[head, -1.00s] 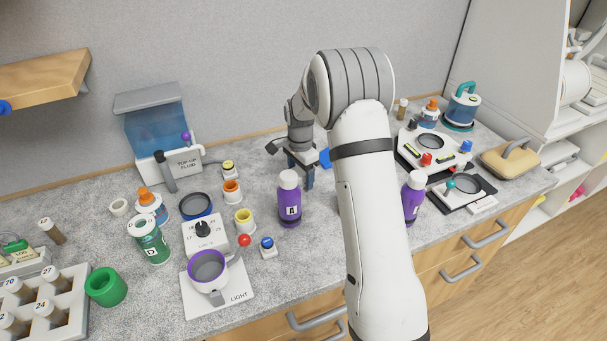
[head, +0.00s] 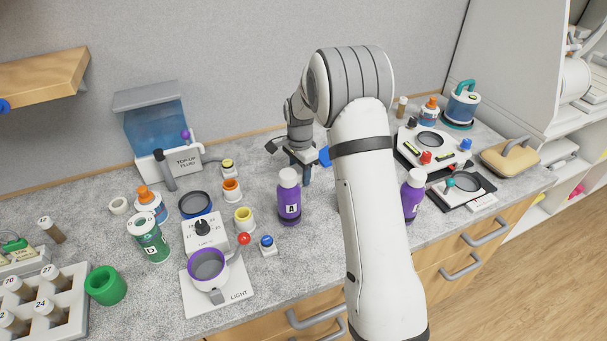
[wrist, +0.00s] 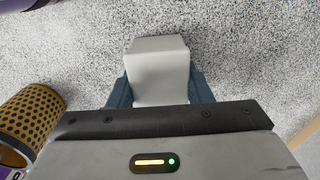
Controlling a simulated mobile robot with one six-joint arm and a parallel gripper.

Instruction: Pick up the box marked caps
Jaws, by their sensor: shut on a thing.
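A plain pale grey-white box-shaped thing (wrist: 158,70) sits between the blue fingers of my gripper (wrist: 160,90) in the wrist view. The gripper is shut on it. No caps marking shows on the faces in view, so I cannot read which box it is. In the head view my gripper (head: 300,172) points down at the back of the counter, behind the purple bottle marked A (head: 289,197). The held thing cannot be made out there. Whether it touches the counter is unclear.
A dotted yellow-black cylinder (wrist: 30,118) is close at the lower left in the wrist view. A blue thing (head: 325,156) is partly hidden behind my arm. Another purple bottle (head: 412,195) stands right of the arm. The fluid tank (head: 155,130) stands left.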

